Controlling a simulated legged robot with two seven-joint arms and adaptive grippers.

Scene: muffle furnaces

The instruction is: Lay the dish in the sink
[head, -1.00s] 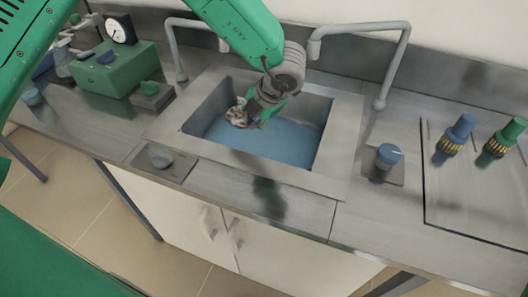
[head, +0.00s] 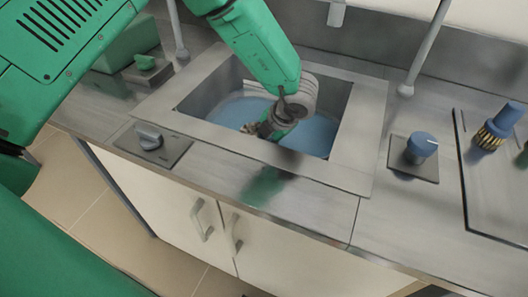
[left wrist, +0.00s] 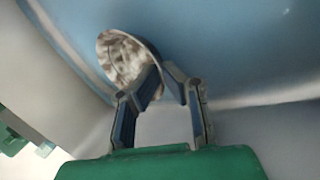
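The dish (head: 250,128) is small, whitish with brown mottling, and mostly hidden behind my left gripper (head: 266,130) in the head view. In the left wrist view the dish (left wrist: 122,58) is tilted, with its rim between the fingers of my left gripper (left wrist: 163,72), which look closed on it. The sink (head: 205,100) is a grey rectangular basin with a blue bottom. My left gripper and the dish are inside its outline. In the left wrist view the blue bottom (left wrist: 240,45) lies behind the dish; I cannot tell whether they touch. My right gripper is out of view.
Two taps (head: 420,60) rise behind the sink. A plate with a grey knob (head: 149,137) sits at the front left, and a blue knob (head: 421,146) at the right.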

